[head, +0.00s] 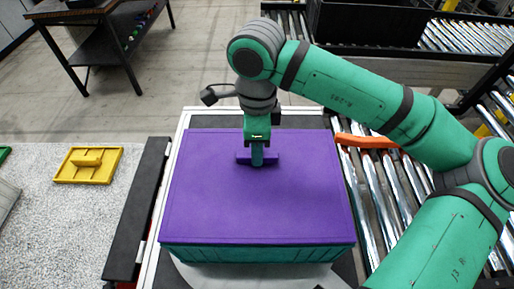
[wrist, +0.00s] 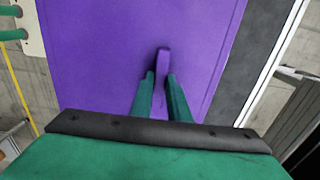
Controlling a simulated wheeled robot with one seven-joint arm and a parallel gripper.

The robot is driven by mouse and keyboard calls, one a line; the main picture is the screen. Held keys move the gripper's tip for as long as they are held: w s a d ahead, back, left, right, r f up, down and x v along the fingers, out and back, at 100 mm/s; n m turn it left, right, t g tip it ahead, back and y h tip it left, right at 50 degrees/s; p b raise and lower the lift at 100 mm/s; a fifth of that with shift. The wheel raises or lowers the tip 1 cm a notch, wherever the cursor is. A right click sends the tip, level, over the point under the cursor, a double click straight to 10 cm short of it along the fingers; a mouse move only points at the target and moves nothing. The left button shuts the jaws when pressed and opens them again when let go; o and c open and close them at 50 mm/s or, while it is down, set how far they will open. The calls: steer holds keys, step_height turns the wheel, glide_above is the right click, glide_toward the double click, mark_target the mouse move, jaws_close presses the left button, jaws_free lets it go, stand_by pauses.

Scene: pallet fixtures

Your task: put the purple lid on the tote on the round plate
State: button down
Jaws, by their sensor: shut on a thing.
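The purple lid (head: 255,205) lies over the top of the teal tote (head: 260,253), and its edges look lined up with the tote's walls in the head view. The tote stands on the round plate (head: 200,274), of which only the front rim shows. My gripper (head: 257,160) is at the lid's raised handle, toward the far side of the lid. In the wrist view the two green fingers of my gripper (wrist: 160,88) stand either side of the purple handle and are shut on it. The lid (wrist: 100,60) fills much of that view.
A black rail (head: 138,210) runs left of the tote. A roller conveyor (head: 375,190) with an orange piece (head: 365,141) is at the right. A dark table (head: 100,30) stands behind.

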steer(key=shift+f, duration=0.4)
stand_by(0.3)
steer(key=c, duration=1.6)
jaws_free()
steer(key=shift+r, duration=0.15)
step_height(320, 180, up, 11)
steer(key=shift+f, duration=0.2)
steer(key=shift+w, duration=0.1)
steer(key=shift+d, duration=0.1)
